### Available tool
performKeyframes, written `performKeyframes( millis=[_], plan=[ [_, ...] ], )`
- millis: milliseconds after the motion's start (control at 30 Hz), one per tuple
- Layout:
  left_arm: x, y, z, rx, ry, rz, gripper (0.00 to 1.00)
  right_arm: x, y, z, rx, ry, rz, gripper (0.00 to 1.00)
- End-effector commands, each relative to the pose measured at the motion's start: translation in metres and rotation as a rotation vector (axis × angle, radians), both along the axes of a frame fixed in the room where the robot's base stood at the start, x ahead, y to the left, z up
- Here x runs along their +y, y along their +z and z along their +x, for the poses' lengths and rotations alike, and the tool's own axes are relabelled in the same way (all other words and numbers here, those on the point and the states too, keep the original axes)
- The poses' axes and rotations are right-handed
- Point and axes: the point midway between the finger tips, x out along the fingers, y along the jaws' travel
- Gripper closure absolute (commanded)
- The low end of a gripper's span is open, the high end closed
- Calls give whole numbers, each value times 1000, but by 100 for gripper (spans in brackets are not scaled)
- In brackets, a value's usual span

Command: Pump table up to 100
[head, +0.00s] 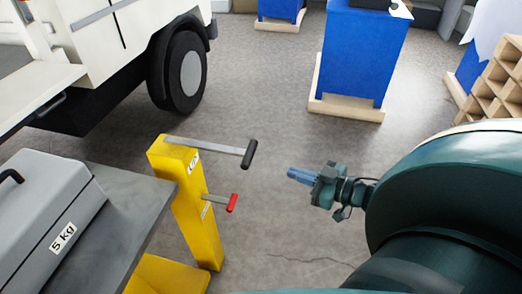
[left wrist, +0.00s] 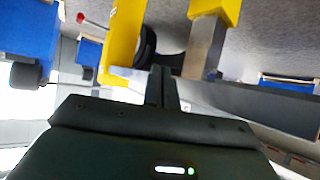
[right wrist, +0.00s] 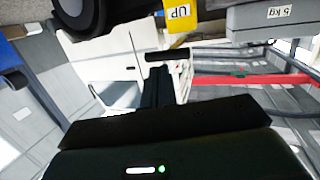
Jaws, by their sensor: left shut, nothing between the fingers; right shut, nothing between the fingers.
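A yellow pump post (head: 183,205) stands beside the grey lift table (head: 132,197). A grey lever with a black handle (head: 249,153) sticks out from its top, above a shorter lever with a red handle (head: 232,203). My right gripper (head: 290,174) is shut and empty, to the right of both handles and apart from them. In the right wrist view, the black handle (right wrist: 167,56) shows just beyond the fingertips, below the UP label (right wrist: 180,12). My left gripper (left wrist: 163,70) is shut and empty; its wrist view shows the yellow post (left wrist: 122,35) and red handle (left wrist: 80,18).
A grey box marked 5 kg (head: 45,205) rests on the table. A white truck (head: 110,45) stands behind at the left. Blue cabinets on wooden bases (head: 362,55) and a wooden rack (head: 500,80) stand at the back and right. The floor between is clear.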

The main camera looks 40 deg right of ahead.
Motion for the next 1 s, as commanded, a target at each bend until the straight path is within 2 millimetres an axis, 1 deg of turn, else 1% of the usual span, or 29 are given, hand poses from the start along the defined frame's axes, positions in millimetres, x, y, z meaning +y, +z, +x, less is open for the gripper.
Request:
performKeyframes(
  millis=[33,100,200,300,400,733,867,1000],
  plan=[
    [0,-2,1,-5,-3,-1,100,-12,18,8,-26,70,1,100],
    [-1,-2,1,-7,-4,0,100,-21,42,15,-45,155,21,100],
    [-1,-2,1,-11,-8,0,100,-26,65,21,-49,248,44,100],
    [-2,-1,2,-14,-9,-2,100,-28,77,23,-45,297,57,100],
    [-3,1,2,-18,-11,-4,100,-27,81,23,-43,314,62,100],
    [-3,1,2,-19,-12,-4,100,-26,81,25,-46,311,64,100],
    [-3,-3,2,-18,-13,-4,100,-19,80,33,-48,313,64,100],
    [-5,-8,1,-19,-19,-5,100,-6,78,48,-50,312,62,100]
  ],
)
